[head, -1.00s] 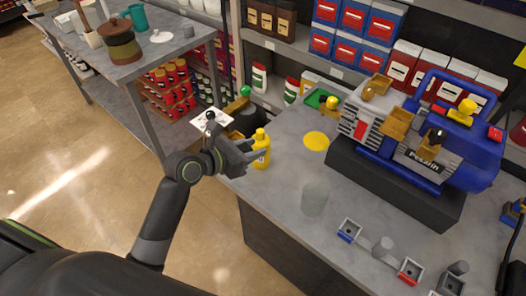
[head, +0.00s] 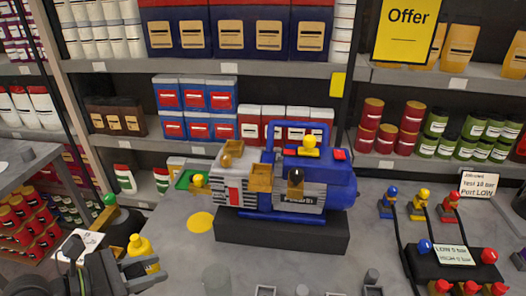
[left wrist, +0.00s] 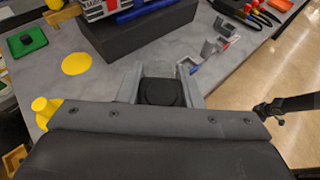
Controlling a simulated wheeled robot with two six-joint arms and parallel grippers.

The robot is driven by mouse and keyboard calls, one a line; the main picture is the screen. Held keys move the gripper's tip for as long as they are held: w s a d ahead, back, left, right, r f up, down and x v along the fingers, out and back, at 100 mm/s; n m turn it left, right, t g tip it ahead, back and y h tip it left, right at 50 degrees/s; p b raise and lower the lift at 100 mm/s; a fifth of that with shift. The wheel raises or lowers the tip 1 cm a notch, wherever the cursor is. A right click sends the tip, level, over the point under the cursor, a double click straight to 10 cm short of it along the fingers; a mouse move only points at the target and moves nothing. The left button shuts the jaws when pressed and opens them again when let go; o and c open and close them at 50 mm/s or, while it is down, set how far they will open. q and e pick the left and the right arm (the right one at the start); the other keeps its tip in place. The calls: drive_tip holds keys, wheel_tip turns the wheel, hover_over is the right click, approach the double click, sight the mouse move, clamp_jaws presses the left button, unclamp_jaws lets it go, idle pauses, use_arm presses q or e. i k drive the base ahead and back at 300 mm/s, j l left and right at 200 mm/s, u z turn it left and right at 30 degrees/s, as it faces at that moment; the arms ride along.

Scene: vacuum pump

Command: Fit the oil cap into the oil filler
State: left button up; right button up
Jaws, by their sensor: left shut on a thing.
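The blue and grey vacuum pump (head: 300,190) stands on a black base on the grey worktop. A dark round piece, apparently the oil cap (left wrist: 160,92), sits between the fingers of my left gripper (left wrist: 160,84) in the left wrist view. The gripper is shut on it. In the head view my left gripper (head: 150,272) is at the lower left, beside the yellow bottle (head: 141,250) and well apart from the pump; the cap cannot be made out there. The oil filler cannot be told apart with certainty among the pump's fittings. My right gripper is not in view.
A yellow disc (head: 200,222) lies left of the pump base (head: 280,232). A green tray (head: 184,180) lies behind it. A black manifold (head: 455,258) with hoses is at right. Shelves stand behind. Worktop between gripper and pump is mostly clear.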

sight(235, 150)
drive_tip(key=i+j+z, duration=0.15)
drive_tip(key=j+z, duration=0.2)
drive_tip(key=j, duration=0.15)
drive_tip(key=j+z, duration=0.75)
drive_tip(key=j, duration=0.3)
drive_tip(key=i, duration=0.2)
